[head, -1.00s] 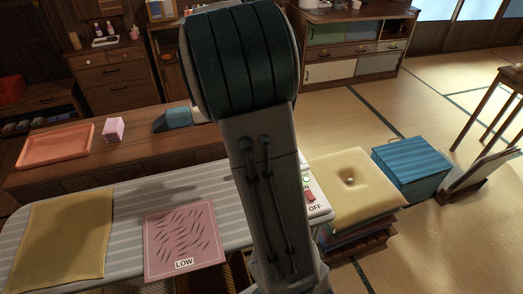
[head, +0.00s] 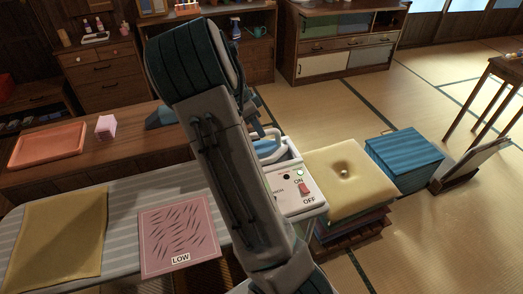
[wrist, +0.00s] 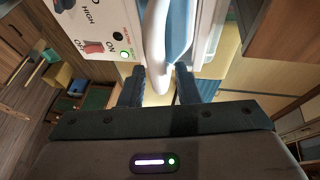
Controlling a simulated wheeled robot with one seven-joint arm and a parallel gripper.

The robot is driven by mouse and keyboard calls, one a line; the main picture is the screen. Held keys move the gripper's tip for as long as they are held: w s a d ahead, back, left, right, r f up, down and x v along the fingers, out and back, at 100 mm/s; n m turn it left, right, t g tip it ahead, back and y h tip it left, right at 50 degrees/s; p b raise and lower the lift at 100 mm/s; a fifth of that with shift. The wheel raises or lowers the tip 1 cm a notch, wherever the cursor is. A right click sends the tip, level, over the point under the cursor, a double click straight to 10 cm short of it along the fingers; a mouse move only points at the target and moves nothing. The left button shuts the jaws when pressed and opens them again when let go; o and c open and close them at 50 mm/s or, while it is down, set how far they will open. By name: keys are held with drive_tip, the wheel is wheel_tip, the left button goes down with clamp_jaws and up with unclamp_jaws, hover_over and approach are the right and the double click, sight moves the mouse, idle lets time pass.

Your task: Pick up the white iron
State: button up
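The white iron, with its pale curved handle (wrist: 156,45) and blue part (wrist: 180,30), rests at the control box with ON and OFF marks. In the head view its handle (head: 268,149) shows beside the box, partly hidden by my arm. My gripper (wrist: 159,72) is open in the wrist view. The near end of the handle lies between its two dark fingers, with gaps visible on both sides. In the head view my gripper is mostly behind my arm.
The control box (head: 307,204) stands at the right end of the striped ironing board (head: 118,204). A pink cloth marked LOW (head: 177,235) and a yellow cloth (head: 62,240) lie on the board. Stacked cushions (head: 350,190) and a blue stack (head: 405,158) are to the right.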

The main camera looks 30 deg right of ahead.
sight(266, 144)
drive_tip(key=x, duration=0.5)
drive_tip(key=shift+s+d+p, duration=0.1)
drive_tip(key=shift+s+p, duration=0.05)
drive_tip(key=shift+p, duration=0.25)
clamp_jaws()
drive_tip(key=shift+r, duration=0.15)
idle(0.8)
